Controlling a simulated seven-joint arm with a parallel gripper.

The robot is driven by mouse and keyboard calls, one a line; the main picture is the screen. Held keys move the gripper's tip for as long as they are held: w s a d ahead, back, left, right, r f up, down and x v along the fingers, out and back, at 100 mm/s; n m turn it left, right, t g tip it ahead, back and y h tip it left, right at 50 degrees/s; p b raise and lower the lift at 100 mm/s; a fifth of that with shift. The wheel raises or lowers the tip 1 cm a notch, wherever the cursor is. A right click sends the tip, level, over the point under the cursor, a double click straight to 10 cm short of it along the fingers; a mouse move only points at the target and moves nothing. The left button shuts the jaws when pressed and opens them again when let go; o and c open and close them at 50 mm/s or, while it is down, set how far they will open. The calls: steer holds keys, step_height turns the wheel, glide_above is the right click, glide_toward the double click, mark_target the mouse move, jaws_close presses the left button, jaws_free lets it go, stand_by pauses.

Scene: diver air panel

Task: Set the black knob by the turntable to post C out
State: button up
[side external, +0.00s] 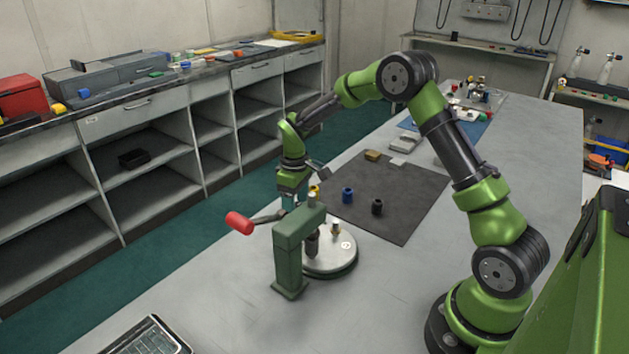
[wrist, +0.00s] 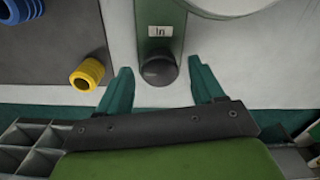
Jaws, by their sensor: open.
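A black round knob (wrist: 158,70) sits at the end of a green strip in the wrist view, below a small label that reads "In" (wrist: 160,31). My gripper (wrist: 159,82) is open, with one teal finger on each side of the knob and visible gaps between. In the side view my gripper (side external: 289,198) is low behind the green stand (side external: 290,255), and I cannot make out the knob there. The pale round turntable (side external: 335,262) is beside the stand; its edge shows in the wrist view (wrist: 228,4). I cannot read a post C marking.
A red-handled lever (side external: 240,223) sticks out left of the stand. A dark mat (side external: 400,228) behind holds a blue fitting (side external: 347,195), a black fitting (side external: 377,207) and a yellow fitting (wrist: 87,74) near my gripper. The table's front is mostly clear.

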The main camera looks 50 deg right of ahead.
mark_target(296, 205)
step_height(296, 205, up, 17)
stand_by(0.5)
